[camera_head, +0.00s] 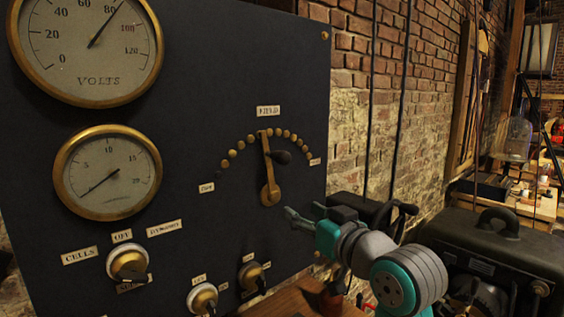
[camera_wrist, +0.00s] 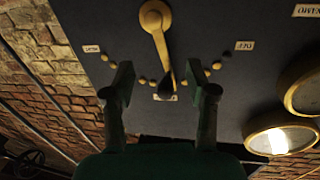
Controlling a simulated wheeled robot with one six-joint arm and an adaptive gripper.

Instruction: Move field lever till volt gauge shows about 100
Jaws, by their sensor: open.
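The volt gauge (camera_head: 85,60) is a brass-rimmed dial at upper left in the head view. Its needle points up and right, between 80 and 100. The field lever (camera_head: 267,165) is a brass arm on the dark panel, pointing nearly straight up to an arc of brass studs, with a black knob (camera_head: 282,157). My gripper (camera_head: 303,213) is open and empty, to the lower right of the lever. In the wrist view, which is upside down, the lever (camera_wrist: 158,42) lies ahead, and its knob appears between my open fingers (camera_wrist: 165,90). Their depth gap is unclear.
A second gauge (camera_head: 108,172) is below the volt gauge. Several knob switches, including the cells switch (camera_head: 128,262), line the lower panel. A dark case with a handle (camera_head: 497,222) stands at right. A brick wall (camera_head: 400,100) is beside the panel.

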